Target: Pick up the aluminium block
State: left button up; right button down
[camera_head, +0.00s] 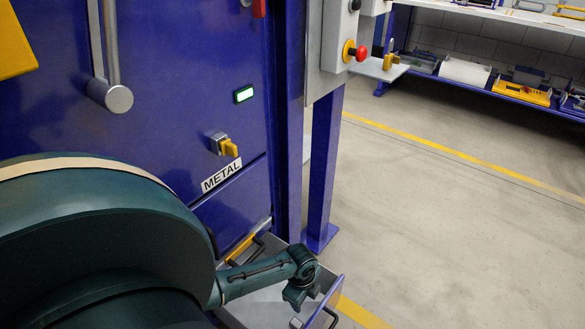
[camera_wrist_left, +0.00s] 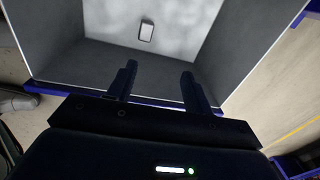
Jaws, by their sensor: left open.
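The aluminium block (camera_wrist_left: 146,31) is a small light-grey piece with dark edges. It lies on the floor of an open grey drawer (camera_wrist_left: 236,40), apart from the walls I can see. In the wrist view my left gripper (camera_wrist_left: 159,72) is open and empty, its two fingers pointing into the drawer, with the block beyond the fingertips. In the head view the left gripper (camera_head: 297,298) hangs over the drawer (camera_head: 262,305), which sits below the METAL label (camera_head: 221,176). A small pale piece at the bottom edge there may be the block. My right gripper is not in view.
A blue machine cabinet (camera_head: 170,60) with a yellow switch (camera_head: 229,147) stands behind the drawer. A blue post (camera_head: 324,170) rises just beyond it. The floor to the right is clear up to a shelf (camera_head: 480,88) with bins.

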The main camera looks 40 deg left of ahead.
pick_arm(q)
jog(key=shift+m+g, duration=0.4)
jog(key=shift+g, duration=0.1)
jog(key=f+b, duration=0.1)
jog(key=f, duration=0.2)
jog(key=s+f+b, duration=0.1)
jog(key=f+b, duration=0.1)
jog(key=s+f+b, duration=0.1)
jog(key=f, duration=0.2)
jog(key=shift+a+f+b, duration=0.3)
jog(key=shift+b, duration=0.1)
jog(key=shift+f+b, duration=0.45)
jog(key=shift+f, duration=0.25)
notch_tip(320, 180, down, 4)
jog(key=b, duration=0.3)
jog(key=shift+d, duration=0.1)
jog(key=shift+f, duration=0.2)
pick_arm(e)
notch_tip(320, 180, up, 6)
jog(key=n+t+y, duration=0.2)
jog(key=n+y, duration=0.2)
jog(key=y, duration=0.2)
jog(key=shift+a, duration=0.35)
pick_arm(q)
jog(key=shift+c, duration=0.5)
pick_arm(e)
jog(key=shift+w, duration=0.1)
pick_arm(q)
jog(key=c, duration=1)
